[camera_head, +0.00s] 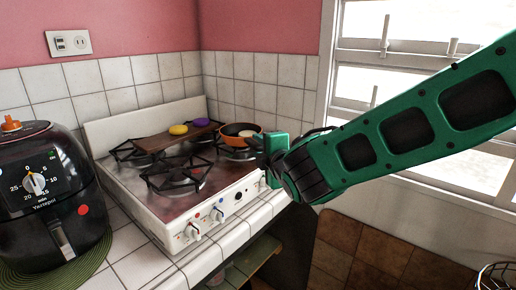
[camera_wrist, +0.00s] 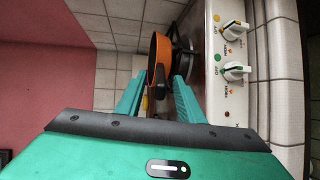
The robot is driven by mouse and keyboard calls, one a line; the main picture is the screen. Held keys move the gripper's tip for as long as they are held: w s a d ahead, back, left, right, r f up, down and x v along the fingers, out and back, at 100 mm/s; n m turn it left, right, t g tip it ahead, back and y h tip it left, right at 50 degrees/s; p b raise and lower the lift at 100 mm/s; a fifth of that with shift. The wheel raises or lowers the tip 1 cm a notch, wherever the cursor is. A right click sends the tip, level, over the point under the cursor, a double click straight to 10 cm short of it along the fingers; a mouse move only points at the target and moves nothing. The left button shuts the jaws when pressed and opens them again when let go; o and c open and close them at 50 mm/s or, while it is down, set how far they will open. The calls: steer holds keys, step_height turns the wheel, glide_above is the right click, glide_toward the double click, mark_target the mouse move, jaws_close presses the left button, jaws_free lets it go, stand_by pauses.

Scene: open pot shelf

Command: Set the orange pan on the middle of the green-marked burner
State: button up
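The orange pan (camera_head: 240,129) sits at the back right of the stove, over a burner grate, with a pale round thing in it. In the wrist view its orange side (camera_wrist: 160,48) is seen edge-on, and its dark handle (camera_wrist: 158,82) lies between my fingers. My gripper (camera_head: 268,146) is at the pan's right; in the wrist view my gripper (camera_wrist: 158,86) shows two teal fingers apart, with gaps beside the handle. A green dot (camera_wrist: 217,57) marks one stove knob; I cannot tell which burner it belongs to.
The stove (camera_head: 215,196) has front grates (camera_head: 175,178) that look empty. A brown board (camera_head: 160,141) with a yellow thing (camera_head: 178,129) and a purple thing (camera_head: 201,122) lies at its back. A black air fryer (camera_head: 45,190) stands left. Tiled wall is behind.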

steer(key=v, duration=0.8)
steer(key=shift+s+r, duration=0.2)
steer(key=shift+s, duration=0.05)
steer(key=shift+d, duration=0.1)
steer(key=s+d+f+m+g+h, duration=0.1)
steer(key=d+f+m+g+h, duration=0.3)
steer(key=d, duration=0.6)
steer(key=s+d+f+m+h, duration=0.2)
steer(key=d+m, duration=0.3)
steer(key=d, duration=0.5)
steer(key=s+d+f+m+g+h, duration=0.1)
steer(key=d+f+m+g+h, duration=0.3)
steer(key=d, duration=0.6)
steer(key=s+d+f+m+g+y, duration=0.1)
steer(key=s+d+f+m+g, duration=0.1)
steer(key=s+d+m, duration=0.5)
steer(key=s+d+f+m+g+y, duration=0.1)
steer(key=s+m, duration=0.3)
steer(key=s, duration=0.6)
steer(key=s+d+f+m+g+y, duration=0.1)
steer(key=s+m+g, duration=0.3)
steer(key=s, duration=0.5)
steer(key=shift+s+d+m+y, duration=0.25)
steer(key=shift+s+m+y, duration=0.1)
steer(key=shift+y, duration=0.35)
